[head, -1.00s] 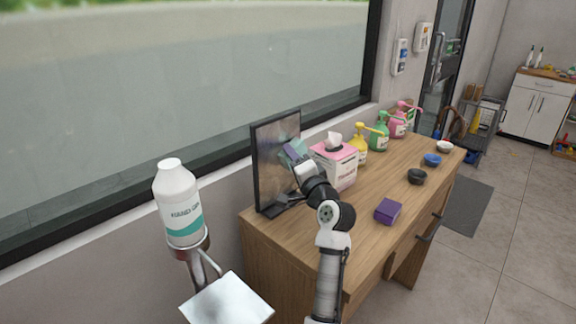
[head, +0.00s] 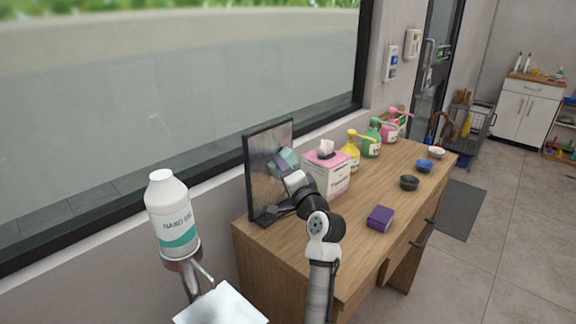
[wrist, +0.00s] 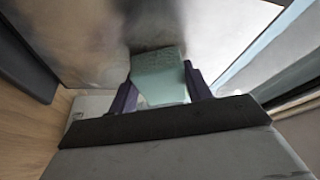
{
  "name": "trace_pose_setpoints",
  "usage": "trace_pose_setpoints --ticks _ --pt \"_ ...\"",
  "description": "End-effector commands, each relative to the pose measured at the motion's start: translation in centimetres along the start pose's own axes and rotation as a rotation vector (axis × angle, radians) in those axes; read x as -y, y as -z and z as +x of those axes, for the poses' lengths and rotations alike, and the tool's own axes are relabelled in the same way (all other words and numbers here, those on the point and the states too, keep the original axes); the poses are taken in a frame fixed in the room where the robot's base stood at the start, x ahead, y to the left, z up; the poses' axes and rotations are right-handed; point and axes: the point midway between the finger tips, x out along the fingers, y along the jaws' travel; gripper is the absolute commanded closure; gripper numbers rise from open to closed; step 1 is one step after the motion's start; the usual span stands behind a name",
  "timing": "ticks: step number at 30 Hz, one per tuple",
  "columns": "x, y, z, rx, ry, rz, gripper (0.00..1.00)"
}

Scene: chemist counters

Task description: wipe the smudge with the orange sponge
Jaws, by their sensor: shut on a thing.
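My gripper (wrist: 160,88) is shut on a pale green sponge-like block (wrist: 158,72), held between its dark purple fingers. In the head view the block (head: 290,157) shows at my gripper (head: 284,161), close in front of the upright screen (head: 261,190). In the wrist view the block's far edge is at or very near the grey screen surface (wrist: 90,35); I cannot tell if it touches. A dark, blurry smudge (wrist: 148,18) shows on that surface just beyond the block. No orange sponge shows; a purple block (head: 380,217) lies on the wooden counter.
A pink-and-white tissue box (head: 326,176) stands right of the screen, close to my gripper. Several pump bottles stand behind it. A black bowl (head: 409,182), a blue bowl (head: 424,166) and a white bowl (head: 437,152) line the counter's right side. The counter's (head: 345,240) front middle is mostly clear.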

Motion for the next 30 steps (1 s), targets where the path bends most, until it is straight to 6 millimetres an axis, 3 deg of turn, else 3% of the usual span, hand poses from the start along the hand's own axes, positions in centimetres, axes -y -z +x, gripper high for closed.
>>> trace_pose_setpoints --ticks 30 --pt "2.8 -6.1 -2.0 0.011 0.004 -0.001 0.72"
